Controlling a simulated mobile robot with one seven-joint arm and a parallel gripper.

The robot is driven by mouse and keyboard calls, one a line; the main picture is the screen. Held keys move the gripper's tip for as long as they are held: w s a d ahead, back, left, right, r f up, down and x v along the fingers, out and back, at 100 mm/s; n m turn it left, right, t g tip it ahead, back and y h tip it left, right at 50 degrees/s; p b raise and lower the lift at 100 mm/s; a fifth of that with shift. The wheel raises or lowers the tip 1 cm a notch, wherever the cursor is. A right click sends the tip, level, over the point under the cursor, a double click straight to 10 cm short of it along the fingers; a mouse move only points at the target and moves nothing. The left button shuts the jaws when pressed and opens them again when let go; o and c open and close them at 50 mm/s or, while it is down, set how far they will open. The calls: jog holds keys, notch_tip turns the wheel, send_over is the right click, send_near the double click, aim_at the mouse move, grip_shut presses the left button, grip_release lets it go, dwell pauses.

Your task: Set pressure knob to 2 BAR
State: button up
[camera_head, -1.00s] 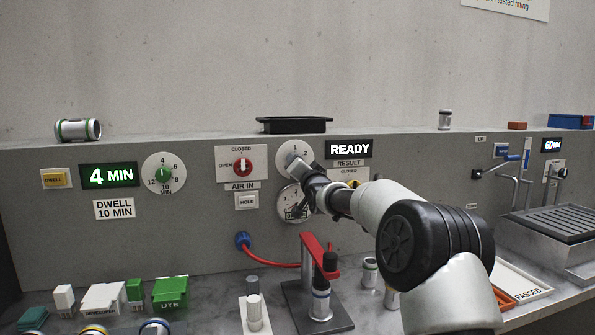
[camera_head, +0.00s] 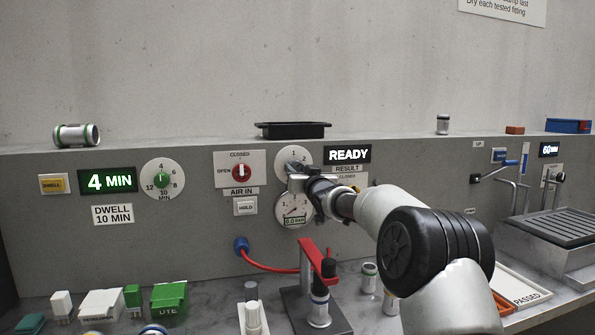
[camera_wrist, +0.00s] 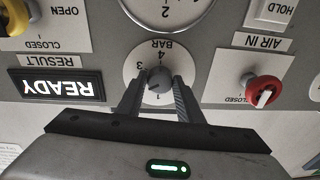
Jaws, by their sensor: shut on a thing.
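The pressure knob (camera_wrist: 158,80) is a small grey knob on a round white dial marked in BAR. It shows upside down in the wrist view. My gripper (camera_wrist: 158,84) has a finger on each side of the knob and is shut on it. Numbers 1, 3 and 4 show around the dial; which number the knob points at is not clear. In the head view the dial (camera_head: 287,155) is partly hidden behind my gripper (camera_head: 298,174). The pressure gauge (camera_head: 294,208) below it has a green readout that appears to read 0.0 BAR.
A red AIR IN valve (camera_head: 241,173) is left of the dial, with a HOLD button (camera_head: 245,206) below it. The READY display (camera_head: 348,155) is close on the right. A red clamp stand (camera_head: 318,262) stands on the bench below. A black tray (camera_head: 292,130) rests on the ledge above.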

dwell(0.4)
jog(key=o, duration=1.1)
jog(key=shift+c, duration=0.2)
jog(key=v, duration=1.7)
jog(key=shift+s, duration=0.2)
jog(key=shift+s+d, duration=0.1)
jog(key=shift+d, duration=0.15)
